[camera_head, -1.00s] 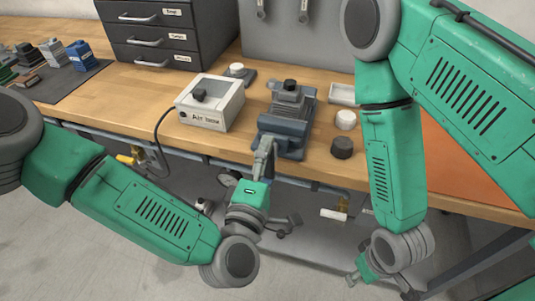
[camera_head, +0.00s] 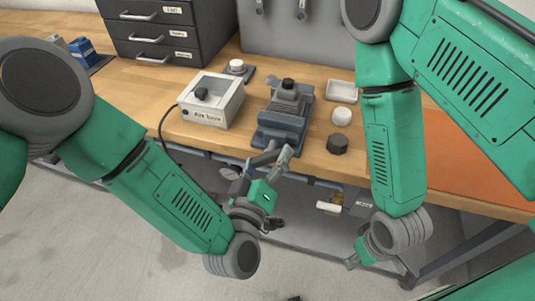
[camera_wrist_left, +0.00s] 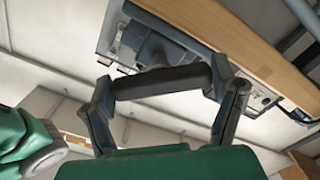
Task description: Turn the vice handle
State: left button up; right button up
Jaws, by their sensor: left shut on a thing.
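The grey-blue vice (camera_head: 283,118) stands at the front edge of the wooden bench, with a black knob on top. Its handle is a dark bar (camera_wrist_left: 160,81) in front of the vice, below the bench edge. My left gripper (camera_wrist_left: 162,76) is closed with one finger at each end of this bar. In the head view, the left gripper (camera_head: 270,163) is tilted at the vice's front and partly covers the handle. My right gripper (camera_head: 360,258) hangs low, in front of the bench and away from the vice. Its fingers are too small to read.
A white-topped box with a black knob (camera_head: 211,98) stands left of the vice. A white knob (camera_head: 341,116), a black knob (camera_head: 337,144) and a small white tray (camera_head: 341,91) lie to its right. Grey drawers (camera_head: 165,30) stand behind. An orange mat (camera_head: 465,165) covers the right bench.

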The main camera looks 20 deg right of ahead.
pick_arm(q)
jog(key=shift+f+m, duration=0.2)
jog(key=shift+m, duration=0.8)
jog(key=shift+p, duration=0.3)
jog(key=o, duration=1.1)
jog(key=shift+w, duration=0.1)
jog(key=shift+d, duration=0.1)
jog(key=shift+r, duration=0.1)
jog(key=v, duration=1.2)
jog(key=shift+w, duration=0.1)
